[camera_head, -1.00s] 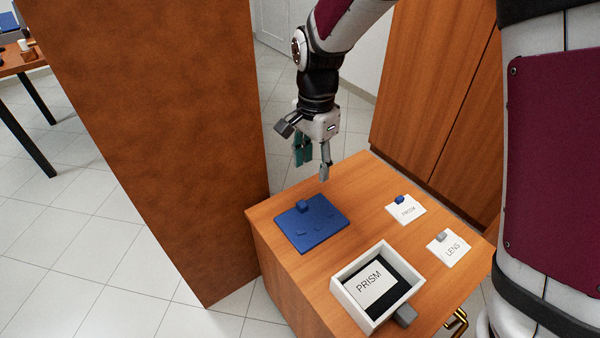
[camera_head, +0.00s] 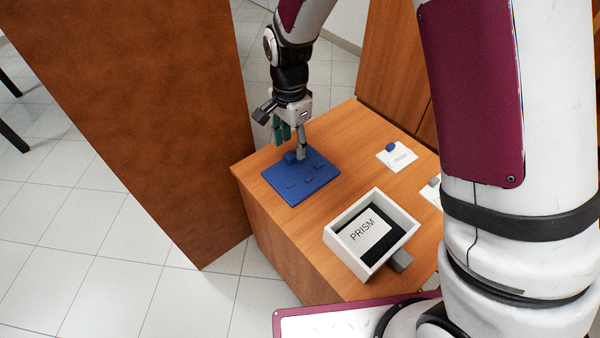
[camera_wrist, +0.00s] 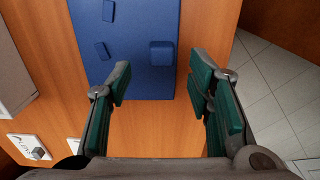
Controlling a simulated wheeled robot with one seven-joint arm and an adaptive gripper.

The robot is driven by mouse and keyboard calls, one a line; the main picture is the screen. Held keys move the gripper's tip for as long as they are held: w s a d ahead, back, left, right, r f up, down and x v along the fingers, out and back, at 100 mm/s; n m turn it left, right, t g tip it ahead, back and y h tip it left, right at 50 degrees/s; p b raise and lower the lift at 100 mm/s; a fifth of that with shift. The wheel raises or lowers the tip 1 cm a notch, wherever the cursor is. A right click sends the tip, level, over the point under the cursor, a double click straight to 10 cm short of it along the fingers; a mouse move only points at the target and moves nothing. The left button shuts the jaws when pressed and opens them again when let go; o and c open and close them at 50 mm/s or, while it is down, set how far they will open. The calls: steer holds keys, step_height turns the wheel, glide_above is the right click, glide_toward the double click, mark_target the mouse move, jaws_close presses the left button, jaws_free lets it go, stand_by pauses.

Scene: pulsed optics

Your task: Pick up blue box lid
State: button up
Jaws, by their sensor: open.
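The blue box lid (camera_head: 318,181) lies flat on the wooden cabinet top, with a small raised knob (camera_head: 290,157) near its far-left edge and small raised bars on it. In the wrist view the lid (camera_wrist: 137,78) fills the upper middle, and its square knob (camera_wrist: 161,54) lies ahead of the space between the fingers. My gripper (camera_head: 290,150) is open and empty, pointing down at the knob end of the lid. In the wrist view its green-padded fingers (camera_wrist: 160,92) are spread wide. The head view does not show whether a finger touches the lid.
A white open box (camera_head: 345,262) with a PRISM card (camera_head: 362,236) stands nearer on the wooden cabinet (camera_head: 290,240). A tall brown panel (camera_head: 150,120) stands left.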

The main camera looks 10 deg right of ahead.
mark_target(291, 154)
step_height(291, 154, down, 4)
steer(key=shift+w+f+b, duration=0.1)
steer(key=shift+b, duration=0.65)
jaws_close()
